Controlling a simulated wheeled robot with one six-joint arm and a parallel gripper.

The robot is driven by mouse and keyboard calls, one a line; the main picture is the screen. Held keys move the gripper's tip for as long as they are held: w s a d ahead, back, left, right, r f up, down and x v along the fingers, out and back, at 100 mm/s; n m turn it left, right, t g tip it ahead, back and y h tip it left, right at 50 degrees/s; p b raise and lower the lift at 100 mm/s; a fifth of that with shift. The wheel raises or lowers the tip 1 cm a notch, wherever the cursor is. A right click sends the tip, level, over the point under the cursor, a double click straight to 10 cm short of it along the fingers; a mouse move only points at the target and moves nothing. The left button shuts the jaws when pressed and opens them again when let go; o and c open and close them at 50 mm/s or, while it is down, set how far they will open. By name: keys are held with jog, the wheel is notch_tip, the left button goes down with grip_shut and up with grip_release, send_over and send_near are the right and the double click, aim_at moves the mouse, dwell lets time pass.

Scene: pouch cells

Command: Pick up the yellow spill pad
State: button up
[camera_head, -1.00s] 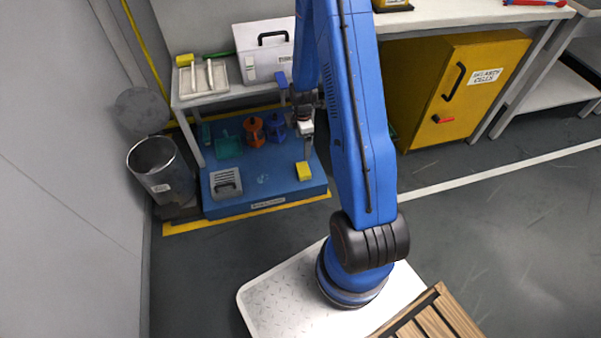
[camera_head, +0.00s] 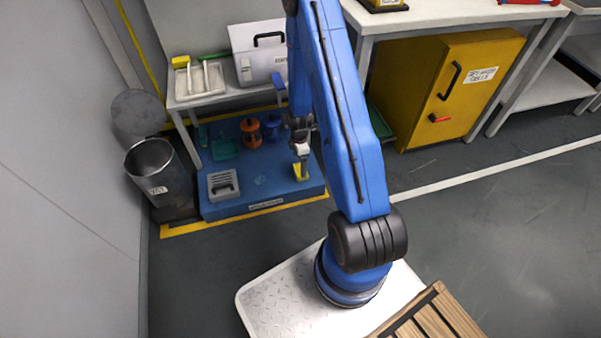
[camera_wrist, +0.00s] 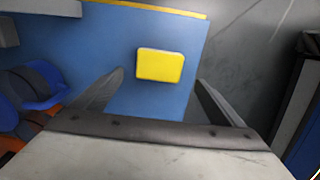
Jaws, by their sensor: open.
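The yellow spill pad (camera_wrist: 160,65) lies flat on the blue platform (camera_wrist: 115,40). In the wrist view it shows beyond and between my open fingers (camera_wrist: 160,88), a little ahead of their tips and not touched by them. In the head view my gripper (camera_head: 301,168) hangs over the right part of the blue platform (camera_head: 262,188). There it partly covers the yellow spill pad (camera_head: 298,176). My gripper holds nothing. The height left between fingertips and pad is hard to tell.
On the platform stand an orange container (camera_head: 251,132), a blue container (camera_head: 272,127), a green dustpan (camera_head: 224,149) and a grey slotted item (camera_head: 223,185). A grey bin (camera_head: 160,172) is at left. A yellow cabinet (camera_head: 450,90) is at right. A white table (camera_head: 215,93) stands behind.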

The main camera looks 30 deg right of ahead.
jog(key=shift+d+f, duration=0.15)
jog(key=shift+f, duration=1.2)
jog(key=shift+d+f, duration=0.1)
jog(key=shift+f, duration=1.25)
jog(key=c, duration=1.2)
notch_tip(320, 180, up, 10)
